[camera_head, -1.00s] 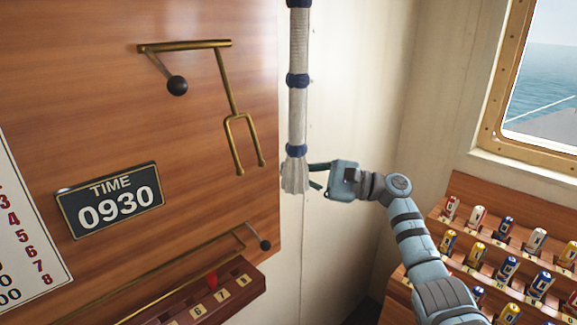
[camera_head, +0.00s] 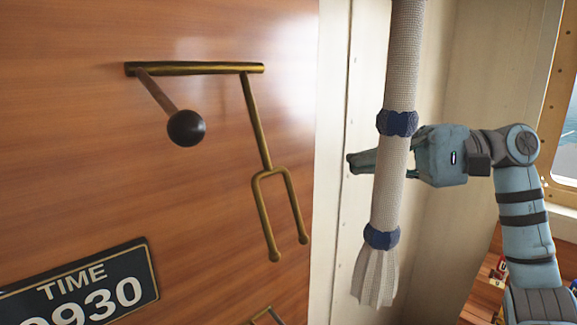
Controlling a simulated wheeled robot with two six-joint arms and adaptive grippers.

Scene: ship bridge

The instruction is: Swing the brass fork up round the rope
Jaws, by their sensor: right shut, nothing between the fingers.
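The brass fork (camera_head: 267,178) hangs down from a horizontal brass bar (camera_head: 195,69) on the wooden panel, its two prongs pointing downward. A lever with a black ball knob (camera_head: 186,128) sticks out from the bar's left end. The pale rope (camera_head: 392,180) with blue bands and a frayed end hangs to the right of the fork, apart from it. My right gripper (camera_head: 362,162) is shut and empty. It lies behind the rope, with its fingertips showing at the rope's left side. My left gripper is out of view.
A black TIME plaque (camera_head: 80,290) is on the panel (camera_head: 60,160) at lower left. The pale wall (camera_head: 343,110) is behind the rope. A rack with small coloured items (camera_head: 497,275) stands at lower right, by a window.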

